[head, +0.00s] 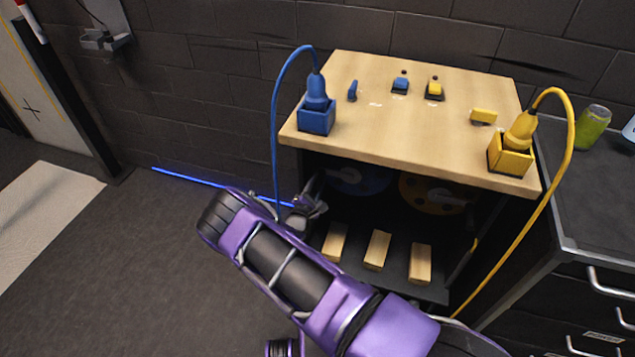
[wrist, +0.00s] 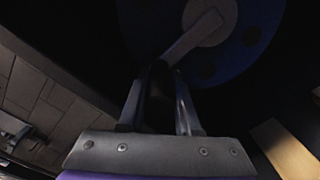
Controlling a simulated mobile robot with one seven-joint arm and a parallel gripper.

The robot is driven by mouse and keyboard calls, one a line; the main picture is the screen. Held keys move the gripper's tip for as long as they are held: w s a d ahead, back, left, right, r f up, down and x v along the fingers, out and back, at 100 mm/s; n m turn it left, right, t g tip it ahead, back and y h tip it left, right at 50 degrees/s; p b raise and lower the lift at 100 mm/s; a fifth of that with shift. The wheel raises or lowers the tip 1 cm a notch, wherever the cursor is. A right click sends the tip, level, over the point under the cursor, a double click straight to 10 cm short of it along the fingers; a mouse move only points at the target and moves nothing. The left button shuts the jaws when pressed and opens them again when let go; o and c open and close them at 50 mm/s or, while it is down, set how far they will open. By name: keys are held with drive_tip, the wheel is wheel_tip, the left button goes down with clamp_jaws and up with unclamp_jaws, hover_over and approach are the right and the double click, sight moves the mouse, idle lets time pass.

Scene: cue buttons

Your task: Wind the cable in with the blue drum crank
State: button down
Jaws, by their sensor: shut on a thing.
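The blue drum (wrist: 232,55) hangs in the dark space under the wooden top, and part of it also shows in the head view (head: 359,183). Its grey crank arm (wrist: 192,38) runs from the hub down to a dark handle (wrist: 160,82). My gripper (wrist: 160,92) is shut on that handle; in the head view my gripper (head: 312,190) reaches in at the left side of the cabinet. A blue cable (head: 274,120) arcs down from the blue plug on the top. A bright blue line (head: 190,178) lies along the floor toward the cabinet.
Several wooden blocks (head: 377,250) lie on the lower shelf. A yellow cable (head: 555,190) hangs at the right, beside a drawer unit (head: 600,285). Floor at the left is clear.

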drive_tip(key=shift+w+r, duration=0.1)
drive_tip(key=shift+r, duration=0.1)
drive_tip(key=c, duration=0.6)
unclamp_jaws()
drive_tip(key=v, duration=1.7)
drive_tip(key=shift+s+p, duration=0.3)
drive_tip(key=shift+p, duration=0.1)
drive_tip(key=shift+a, duration=0.1)
